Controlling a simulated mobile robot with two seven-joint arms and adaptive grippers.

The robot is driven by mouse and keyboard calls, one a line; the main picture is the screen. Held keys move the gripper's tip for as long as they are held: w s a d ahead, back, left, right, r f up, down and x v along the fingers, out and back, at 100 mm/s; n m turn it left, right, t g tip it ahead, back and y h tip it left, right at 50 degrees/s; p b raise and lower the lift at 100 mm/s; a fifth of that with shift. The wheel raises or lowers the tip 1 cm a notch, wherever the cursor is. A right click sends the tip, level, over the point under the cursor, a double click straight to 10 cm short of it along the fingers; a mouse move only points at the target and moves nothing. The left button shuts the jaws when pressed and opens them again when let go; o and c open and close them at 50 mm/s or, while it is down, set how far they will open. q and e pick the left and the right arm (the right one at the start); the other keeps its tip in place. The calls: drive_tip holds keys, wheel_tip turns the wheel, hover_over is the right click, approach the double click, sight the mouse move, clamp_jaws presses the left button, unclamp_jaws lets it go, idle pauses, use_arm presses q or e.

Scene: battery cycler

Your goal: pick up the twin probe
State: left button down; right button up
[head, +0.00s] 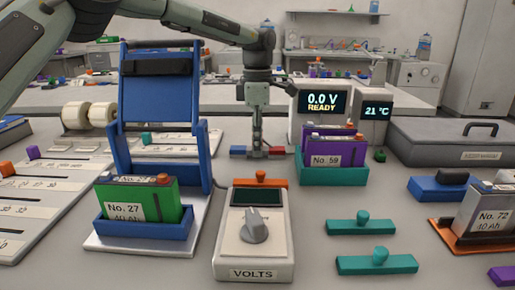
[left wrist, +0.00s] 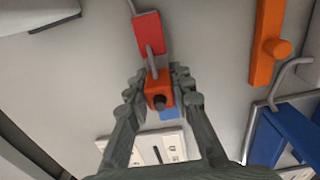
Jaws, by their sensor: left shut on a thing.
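My left gripper (head: 257,140) points straight down behind the voltmeter (head: 254,235). Its fingers are shut on the orange block (left wrist: 158,88) of what looks like the twin probe, which also shows in the left wrist view with a dark round end. A red part (left wrist: 148,33) and a blue part (left wrist: 168,114) lie on either side of the block. I cannot tell whether the probe touches the table. My right gripper is not in view.
A blue stand (head: 160,85) holding a green battery (head: 135,203) is at left. A teal tray (head: 335,175) with purple batteries stands close right of the gripper, before the displays (head: 323,103). Teal knobbed bars (head: 361,227) lie front right. An orange knobbed bar (left wrist: 268,40) shows in the wrist view.

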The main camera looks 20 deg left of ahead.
use_arm(q)
drive_tip(key=shift+r, duration=0.1)
wheel_tip(320, 180, up, 9)
drive_tip(key=shift+f, duration=0.1)
drive_tip(key=shift+r, duration=0.55)
